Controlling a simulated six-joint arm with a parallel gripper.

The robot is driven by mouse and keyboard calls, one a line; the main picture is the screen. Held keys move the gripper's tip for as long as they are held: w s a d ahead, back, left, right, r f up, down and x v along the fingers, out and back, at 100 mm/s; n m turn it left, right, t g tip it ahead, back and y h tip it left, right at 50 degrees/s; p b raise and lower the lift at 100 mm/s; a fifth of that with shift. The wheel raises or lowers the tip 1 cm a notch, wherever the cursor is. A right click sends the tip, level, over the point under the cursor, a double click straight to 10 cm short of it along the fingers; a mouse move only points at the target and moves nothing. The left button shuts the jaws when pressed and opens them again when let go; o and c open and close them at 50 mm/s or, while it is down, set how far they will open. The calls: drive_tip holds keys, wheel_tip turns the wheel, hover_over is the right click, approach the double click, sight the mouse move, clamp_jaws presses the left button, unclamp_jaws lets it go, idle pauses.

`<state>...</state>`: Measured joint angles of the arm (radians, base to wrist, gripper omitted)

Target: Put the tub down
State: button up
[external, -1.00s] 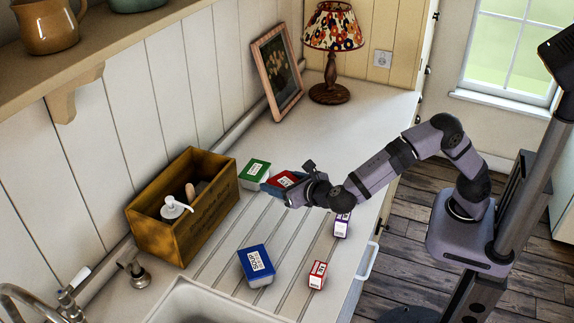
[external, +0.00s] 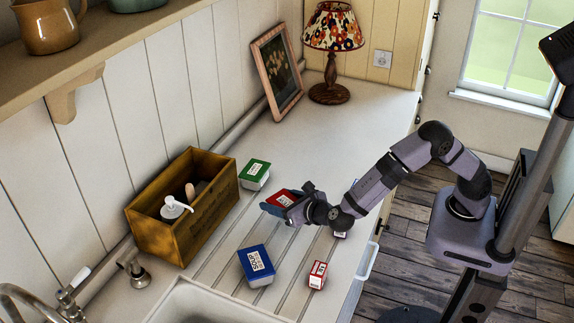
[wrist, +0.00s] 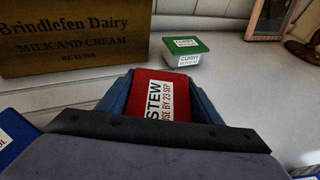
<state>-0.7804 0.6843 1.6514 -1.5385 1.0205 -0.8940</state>
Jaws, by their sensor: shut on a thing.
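A red-lidded tub (wrist: 168,92) labelled STEW is held between the blue fingers of my gripper (wrist: 160,100) in the wrist view. In the external view the red tub (external: 284,197) shows at the end of my gripper (external: 274,205), over the grooved part of the counter (external: 215,246). My gripper is shut on it. I cannot tell whether the tub's underside touches the counter; my fingers and wrist hide it.
A green-lidded tub (external: 255,174) stands behind the held tub, near the wooden crate (external: 205,222). A blue-lidded tub (external: 257,264) and a small red box (external: 317,274) lie nearer the sink (external: 195,308). Another small box (external: 340,234) is mostly hidden under my wrist. The counter before the lamp (external: 332,60) is clear.

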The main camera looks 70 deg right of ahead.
drive_tip(key=shift+f, duration=1.75)
drive_tip(key=shift+f, duration=0.2)
drive_tip(key=o, duration=1.3)
drive_tip(key=shift+c, duration=0.2)
drive_tip(key=shift+r, duration=0.15)
drive_tip(key=shift+s+a+r, duration=0.1)
drive_tip(key=shift+s, duration=0.05)
drive_tip(key=b+v, duration=0.2)
drive_tip(key=v, duration=0.9)
drive_tip(key=shift+s+a+r, duration=0.15)
drive_tip(key=shift+s, duration=0.15)
